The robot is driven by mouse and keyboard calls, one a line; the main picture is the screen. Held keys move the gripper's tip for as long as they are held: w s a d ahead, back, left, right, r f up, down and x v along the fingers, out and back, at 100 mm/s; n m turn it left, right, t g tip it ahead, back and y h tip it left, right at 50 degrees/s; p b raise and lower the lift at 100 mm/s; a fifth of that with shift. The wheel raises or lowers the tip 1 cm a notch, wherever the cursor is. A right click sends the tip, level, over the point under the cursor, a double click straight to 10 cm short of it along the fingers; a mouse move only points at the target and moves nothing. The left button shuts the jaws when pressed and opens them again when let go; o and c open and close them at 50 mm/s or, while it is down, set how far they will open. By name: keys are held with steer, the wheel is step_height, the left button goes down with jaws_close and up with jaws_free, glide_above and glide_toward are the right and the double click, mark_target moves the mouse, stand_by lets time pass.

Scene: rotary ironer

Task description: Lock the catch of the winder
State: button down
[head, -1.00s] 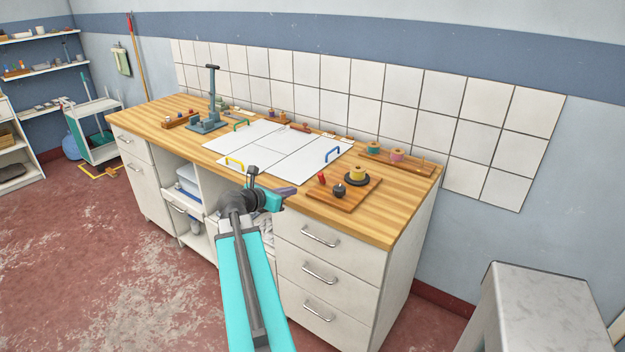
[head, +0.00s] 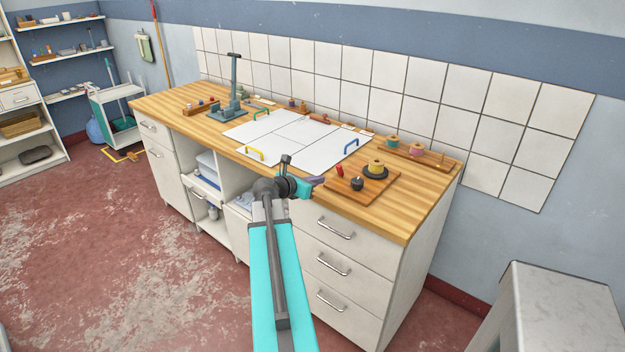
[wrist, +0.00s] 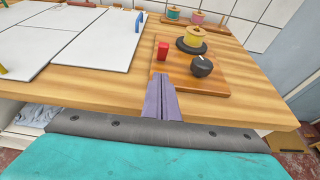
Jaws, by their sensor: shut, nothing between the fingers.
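The winder looks to be the small wooden board (head: 352,191) at the right front of the worktop. It carries a yellow spool (head: 376,166) on a black disc, a round black knob (head: 357,184) with a pale mark, and a small upright red piece (head: 339,170). The red piece (wrist: 163,50), perhaps the catch, stands at the board's left edge in the wrist view. The black knob (wrist: 202,66) is right of it. My gripper (head: 318,181) is shut and empty, in front of the board. Its purple fingers (wrist: 163,90) point toward the red piece, apparently short of it.
White panels (head: 290,137) with yellow, green and blue handles lie left of the board. A rack with spools (head: 417,149) stands behind it. A blue-grey upright stand (head: 234,90) is at the far left. A grey-topped cabinet (head: 560,295) stands at the lower right.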

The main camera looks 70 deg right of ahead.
steer(key=p, duration=0.2)
glide_toward(337, 169)
steer(key=d+f, duration=0.1)
steer(key=s+d+f, duration=0.1)
steer(key=d, duration=0.1)
steer(key=shift+f, duration=0.15)
steer(key=shift+s+d+r+p, duration=0.1)
steer(key=shift+d+r+p, duration=0.05)
steer(key=shift+d, duration=0.25)
steer(key=shift+s+d+r+p, duration=0.1)
steer(key=shift+d+r+p, duration=0.05)
steer(key=shift+d, duration=0.25)
